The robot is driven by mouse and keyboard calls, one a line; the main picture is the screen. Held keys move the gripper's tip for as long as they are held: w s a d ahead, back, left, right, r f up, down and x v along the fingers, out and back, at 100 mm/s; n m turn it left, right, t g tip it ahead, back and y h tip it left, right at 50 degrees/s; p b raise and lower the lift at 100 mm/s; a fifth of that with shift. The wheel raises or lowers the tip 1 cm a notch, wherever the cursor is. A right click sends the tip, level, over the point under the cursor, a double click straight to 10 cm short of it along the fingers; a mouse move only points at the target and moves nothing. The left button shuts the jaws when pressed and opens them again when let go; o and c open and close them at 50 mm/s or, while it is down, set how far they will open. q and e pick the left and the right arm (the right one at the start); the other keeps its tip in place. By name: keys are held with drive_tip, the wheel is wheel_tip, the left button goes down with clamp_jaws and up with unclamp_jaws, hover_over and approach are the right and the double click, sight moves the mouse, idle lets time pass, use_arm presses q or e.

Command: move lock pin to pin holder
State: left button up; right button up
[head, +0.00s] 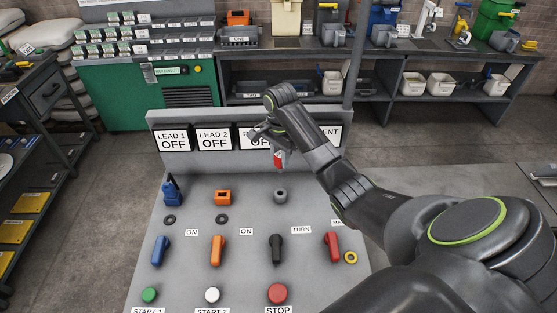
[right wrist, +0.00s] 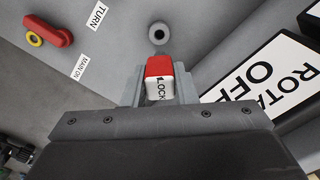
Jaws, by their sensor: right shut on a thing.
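The lock pin (right wrist: 160,77) is a small red and white piece marked LOCK. My right gripper (right wrist: 158,90) is shut on it. In the head view the lock pin (head: 279,159) hangs below my right gripper (head: 273,140), in front of the OFF signs and above the grey console. A grey round socket with a dark hole (head: 281,196) stands on the console below the pin; it also shows just beyond the pin in the right wrist view (right wrist: 159,33). No label shows whether it is the pin holder. My left gripper is not in view.
The console (head: 190,274) carries a blue switch (head: 160,250), an orange switch (head: 217,250), a black switch (head: 276,248) and a red switch (head: 333,247) with a yellow ring (head: 351,257). A blue piece (head: 172,191) and an orange piece (head: 223,197) stand behind them.

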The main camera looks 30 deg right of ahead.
sight(280, 172)
drive_tip(key=shift+d, duration=0.15)
drive_tip(key=shift+f, duration=0.6)
wheel_tip(280, 172, down, 3)
drive_tip(key=shift+f+b, duration=0.2)
drive_tip(key=shift+b, duration=0.15)
drive_tip(key=shift+f, duration=1.2)
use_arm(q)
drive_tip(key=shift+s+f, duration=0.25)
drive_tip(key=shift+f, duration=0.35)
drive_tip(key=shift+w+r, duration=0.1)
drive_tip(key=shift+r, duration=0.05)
use_arm(e)
drive_tip(key=shift+f, duration=0.25)
drive_tip(key=shift+f, duration=0.25)
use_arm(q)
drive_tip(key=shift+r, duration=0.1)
use_arm(e)
drive_tip(key=shift+f, duration=0.1)
